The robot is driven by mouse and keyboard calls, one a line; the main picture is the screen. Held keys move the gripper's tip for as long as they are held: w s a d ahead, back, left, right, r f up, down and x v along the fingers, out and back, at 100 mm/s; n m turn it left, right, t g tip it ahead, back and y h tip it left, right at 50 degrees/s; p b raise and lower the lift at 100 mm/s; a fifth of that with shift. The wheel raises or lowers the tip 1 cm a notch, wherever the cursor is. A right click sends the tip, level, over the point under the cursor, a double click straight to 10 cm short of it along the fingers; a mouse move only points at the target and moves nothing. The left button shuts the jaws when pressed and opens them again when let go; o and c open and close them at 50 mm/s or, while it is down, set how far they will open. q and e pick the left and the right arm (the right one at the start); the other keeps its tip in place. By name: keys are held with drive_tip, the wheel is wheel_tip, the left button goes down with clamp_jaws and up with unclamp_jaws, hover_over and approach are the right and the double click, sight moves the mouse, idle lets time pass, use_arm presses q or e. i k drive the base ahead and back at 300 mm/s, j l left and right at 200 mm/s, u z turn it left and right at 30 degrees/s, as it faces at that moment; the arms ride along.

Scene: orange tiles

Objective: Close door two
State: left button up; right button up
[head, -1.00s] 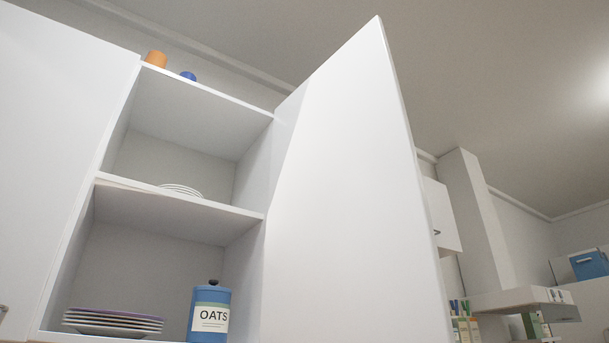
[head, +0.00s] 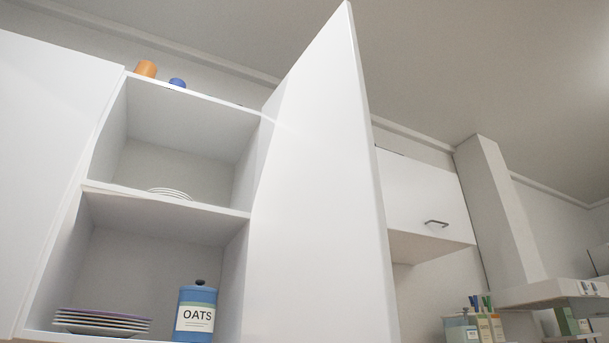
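A tall white cabinet door (head: 318,200) stands wide open, swung out toward me from the right side of an open wall cabinet (head: 167,209). Its broad inner face fills the middle of the head view, and its lower end is cut off by the frame. No handle shows on it. A second white door (head: 50,150) at the left covers the neighbouring cabinet and looks closed. I cannot tell from any label which door is door two. Neither of my grippers is in view.
Inside the cabinet are stacked plates (head: 102,321), a blue OATS canister (head: 196,312) and white dishes (head: 170,192). An orange item (head: 146,69) and a blue item (head: 178,83) sit on top. Right of the door are a closed cabinet (head: 425,200) and a range hood (head: 500,215).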

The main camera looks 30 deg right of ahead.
sight(318, 268)
drive_tip(key=k+l+u, duration=0.1)
drive_tip(key=l, duration=0.3)
drive_tip(key=k+l, duration=0.15)
drive_tip(key=l, duration=0.2)
drive_tip(key=k+l+u, duration=0.15)
drive_tip(key=l, duration=0.25)
drive_tip(key=k+l+u, duration=0.1)
drive_tip(key=l, duration=0.25)
drive_tip(key=k, duration=0.05)
